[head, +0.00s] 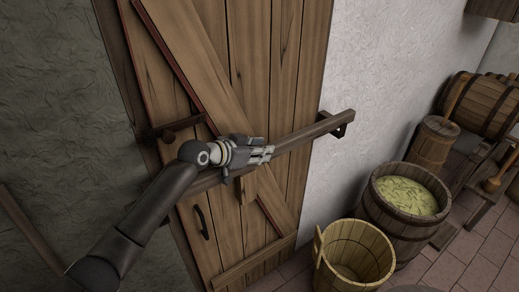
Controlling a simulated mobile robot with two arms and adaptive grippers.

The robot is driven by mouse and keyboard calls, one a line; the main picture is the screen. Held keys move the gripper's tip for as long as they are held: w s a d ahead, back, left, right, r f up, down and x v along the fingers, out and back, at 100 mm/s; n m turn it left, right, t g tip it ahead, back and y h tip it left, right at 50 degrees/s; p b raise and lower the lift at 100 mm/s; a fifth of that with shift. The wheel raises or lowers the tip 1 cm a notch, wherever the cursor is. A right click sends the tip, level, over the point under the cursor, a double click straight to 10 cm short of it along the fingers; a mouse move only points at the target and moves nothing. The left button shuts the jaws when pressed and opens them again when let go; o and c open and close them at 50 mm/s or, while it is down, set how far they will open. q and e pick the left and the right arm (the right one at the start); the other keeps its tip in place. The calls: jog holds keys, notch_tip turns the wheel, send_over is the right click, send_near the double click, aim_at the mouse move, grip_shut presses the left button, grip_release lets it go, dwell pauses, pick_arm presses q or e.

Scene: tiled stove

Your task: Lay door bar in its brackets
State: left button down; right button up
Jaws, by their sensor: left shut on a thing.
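The door bar (310,132) is a long brown wooden beam, slanting across the plank door (252,60) from lower left to upper right. My left gripper (266,153) is shut on it near its middle. The bar's right end is at a dark metal bracket (343,130) on the white wall; I cannot tell whether it rests in it. The bar's left part is partly hidden behind my left arm, and no left bracket shows clearly. A small wooden block (241,190) sits on the door below the bar. My right gripper is out of view.
A dark handle (202,222) is low on the door, and a wooden latch piece (172,129) is at its left edge. An empty wooden bucket (352,258) and a barrel of pale green shreds (392,220) stand at right. Further back are a churn (433,142) and a lying barrel (482,104).

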pick_arm(q)
jog(key=shift+f+b, duration=1.25)
jog(key=shift+f, duration=0.3)
jog(key=c, duration=1)
grip_release()
jog(key=shift+o, duration=0.2)
